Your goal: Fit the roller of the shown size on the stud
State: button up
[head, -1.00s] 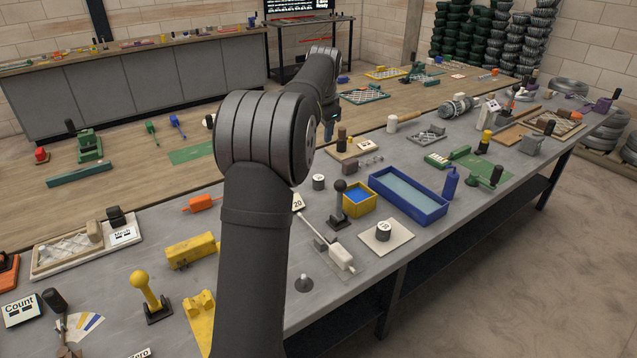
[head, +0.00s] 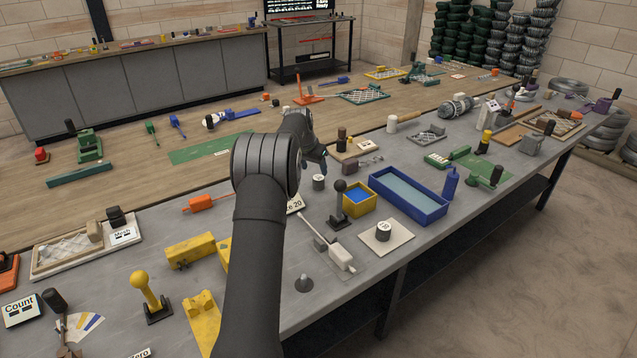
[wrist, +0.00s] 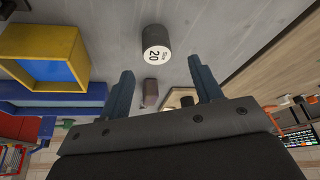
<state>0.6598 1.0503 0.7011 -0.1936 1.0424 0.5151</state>
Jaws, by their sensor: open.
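A dark roller (head: 319,182) stands upright on the grey bench. In the wrist view the roller (wrist: 155,42) carries a white label reading "Size 20" and is just beyond my fingertips, not between them. My gripper (wrist: 161,66) is open and empty, with blue fingers; in the head view the gripper (head: 325,161) is partly hidden behind my arm, above and behind the roller. A white card (head: 295,204) ending in "20" is partly covered by my arm. A second dark labelled roller (head: 383,230) is on a pale plate (head: 399,243).
A black ball-topped lever (head: 340,200) and a yellow bin (head: 359,208) stand right of the roller, with a long blue tray (head: 437,205) beyond. A white-ended tool (head: 341,257) lies in front. A board with dark and pale cylinders (head: 345,155) is behind.

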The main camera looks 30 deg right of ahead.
aim_at(319, 178)
jog(key=shift+s+x, duration=0.1)
jog(key=shift+x, duration=1.6)
jog(key=shift+s+x, duration=0.15)
jog(key=shift+x, duration=1.6)
jog(key=shift+d+r, duration=0.1)
jog(key=shift+d, duration=0.05)
jog(key=c, duration=1)
jog(key=shift+c, duration=0.3)
jog(key=shift+r, duration=0.6)
notch_tip(319, 178, up, 3)
jog(key=shift+f, duration=0.1)
jog(key=s+d+r, duration=0.3)
jog(key=s+r, duration=0.3)
jog(key=s, duration=0.4)
jog(key=s+a+r, duration=0.2)
jog(key=a+r, duration=0.1)
jog(key=a, duration=0.3)
jog(key=s+a+r, duration=0.2)
jog(key=s+a, duration=0.1)
jog(key=a, duration=0.2)
jog(key=s+a+f+m, duration=0.1)
jog(key=s+a+f, duration=0.3)
jog(key=s+a, duration=1.2)
jog(key=shift+s+a+f, duration=0.2)
jog(key=shift+s+a, duration=0.1)
jog(key=shift+a, duration=0.65)
